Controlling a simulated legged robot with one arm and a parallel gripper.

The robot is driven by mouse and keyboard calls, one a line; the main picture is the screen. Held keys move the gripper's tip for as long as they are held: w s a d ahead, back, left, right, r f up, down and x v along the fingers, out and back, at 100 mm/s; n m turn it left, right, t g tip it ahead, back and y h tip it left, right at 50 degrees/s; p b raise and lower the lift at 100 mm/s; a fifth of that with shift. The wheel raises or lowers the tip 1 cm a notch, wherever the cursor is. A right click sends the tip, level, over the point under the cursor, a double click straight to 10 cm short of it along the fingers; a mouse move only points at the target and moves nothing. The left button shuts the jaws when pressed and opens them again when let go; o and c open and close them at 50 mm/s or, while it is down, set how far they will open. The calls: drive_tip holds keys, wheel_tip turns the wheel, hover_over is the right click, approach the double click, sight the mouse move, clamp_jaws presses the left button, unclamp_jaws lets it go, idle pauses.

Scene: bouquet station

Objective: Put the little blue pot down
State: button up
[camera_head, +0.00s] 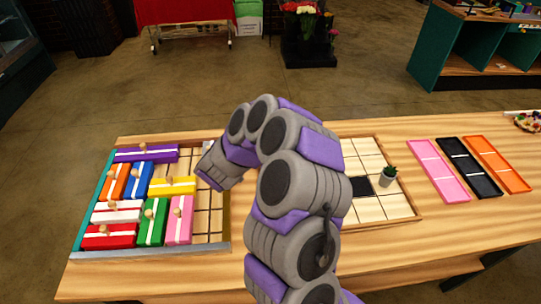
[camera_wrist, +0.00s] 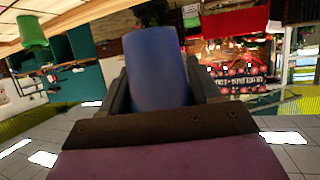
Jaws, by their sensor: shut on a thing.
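The little blue pot (camera_wrist: 154,60) fills the middle of the wrist view as a plain blue cylinder. My gripper (camera_wrist: 158,90) has its two dark fingers on either side of the pot and is shut on it. In the head view my bent grey and purple arm reaches over the wooden table (camera_head: 290,252). The gripper and the blue pot do not show there, so their height over the table cannot be told.
A tray (camera_head: 222,228) of several coloured blocks stands left. A wooden grid board (camera_head: 398,209) right of my arm bears a small potted plant (camera_head: 387,177) and a black square (camera_head: 361,187). Pink (camera_head: 439,171), black (camera_head: 468,167) and orange (camera_head: 497,164) trays lie farther right. The table front is clear.

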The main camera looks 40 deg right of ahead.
drive_tip(key=s+d+f+m+g+h, duration=0.1)
drive_tip(key=s+d+f+m+g, duration=0.1)
drive_tip(key=s+d, duration=0.1)
drive_tip(key=s+d+f+m+g+h, duration=0.1)
drive_tip(key=s+d+f+m+g, duration=0.1)
drive_tip(key=s, duration=0.3)
drive_tip(key=s+d+f+m+g+h, duration=0.1)
drive_tip(key=s+d+f+m+g, duration=0.1)
drive_tip(key=s+d+f, duration=0.1)
drive_tip(key=shift+s+d, duration=0.8)
drive_tip(key=shift+d, duration=0.15)
drive_tip(key=w+d+b, duration=0.1)
drive_tip(key=w+d, duration=0.2)
drive_tip(key=w, duration=0.1)
drive_tip(key=w+d+f+b, duration=0.1)
drive_tip(key=w+d, duration=0.1)
drive_tip(key=w, duration=0.3)
drive_tip(key=w+d+b, duration=0.1)
drive_tip(key=w+d, duration=0.2)
drive_tip(key=w, duration=0.1)
drive_tip(key=shift+w+d+f+b, duration=0.2)
drive_tip(key=shift+d+f+b, duration=0.05)
drive_tip(key=shift+d+b, duration=0.05)
wheel_tip(320, 180, down, 4)
drive_tip(key=shift+r+b, duration=0.15)
drive_tip(key=shift+b, duration=0.7)
drive_tip(key=shift+s+r, duration=0.1)
drive_tip(key=shift+r, duration=0.05)
drive_tip(key=o, duration=1.5)
drive_tip(key=shift+c, duration=0.2)
